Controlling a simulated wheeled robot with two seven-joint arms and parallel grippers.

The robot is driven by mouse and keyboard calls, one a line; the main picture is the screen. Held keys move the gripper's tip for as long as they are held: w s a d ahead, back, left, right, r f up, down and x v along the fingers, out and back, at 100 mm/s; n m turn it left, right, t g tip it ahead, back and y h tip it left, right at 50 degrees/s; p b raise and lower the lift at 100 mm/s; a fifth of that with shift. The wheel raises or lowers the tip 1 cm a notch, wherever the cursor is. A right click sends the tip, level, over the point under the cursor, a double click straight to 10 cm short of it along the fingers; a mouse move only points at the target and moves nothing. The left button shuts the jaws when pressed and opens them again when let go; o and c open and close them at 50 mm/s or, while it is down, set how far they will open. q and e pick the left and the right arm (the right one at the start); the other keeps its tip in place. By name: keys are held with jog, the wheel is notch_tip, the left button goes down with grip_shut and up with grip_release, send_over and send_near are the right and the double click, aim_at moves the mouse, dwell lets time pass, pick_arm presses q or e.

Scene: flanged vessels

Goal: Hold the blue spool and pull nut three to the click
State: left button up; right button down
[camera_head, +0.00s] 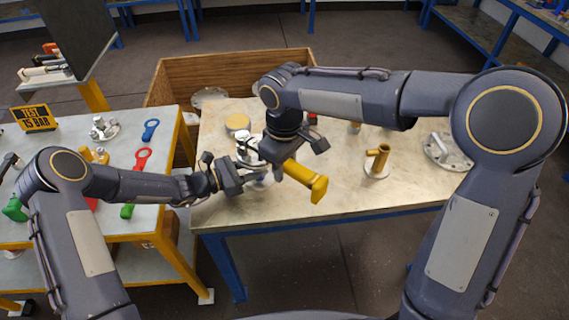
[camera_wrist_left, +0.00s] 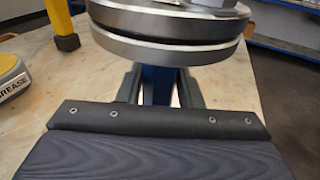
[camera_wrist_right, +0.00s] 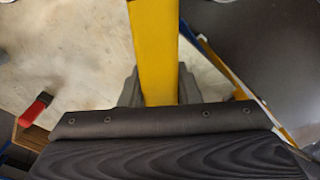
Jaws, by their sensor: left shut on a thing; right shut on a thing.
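The blue spool (camera_wrist_left: 158,86) shows in the left wrist view as a narrow blue piece between my left fingers, under a pair of stacked steel flanges (camera_wrist_left: 170,32). My left gripper (camera_head: 255,177) is shut on it. In the head view the spool is mostly hidden behind my grippers. My right gripper (camera_head: 290,160) is shut on a yellow wrench (camera_head: 306,183), close to the left gripper above the table's front part. The yellow bar also fills the middle of the right wrist view (camera_wrist_right: 154,50). Nut three and the wrench's working end cannot be made out.
A grease tin (camera_head: 238,122) stands behind the grippers. A brass pipe piece (camera_head: 378,160) and a steel flange (camera_head: 447,152) stand to the right. A side table at left holds a red wrench (camera_head: 142,159) and a blue wrench (camera_head: 150,130). A wooden crate (camera_head: 240,68) stands behind.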

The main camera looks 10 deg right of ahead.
jog(key=shift+f, duration=0.1)
jog(key=shift+f, duration=0.95)
jog(key=shift+m, duration=0.8)
jog(key=shift+s+a+r, duration=0.15)
jog(key=shift+a+r, duration=0.05)
jog(key=shift+r, duration=0.65)
jog(key=shift+s+a+r, duration=0.2)
jog(key=shift+a+r, duration=0.05)
jog(key=shift+r, duration=0.55)
jog(key=shift+s+a+r, duration=0.15)
jog(key=shift+a+r, duration=0.05)
jog(key=shift+r, duration=0.65)
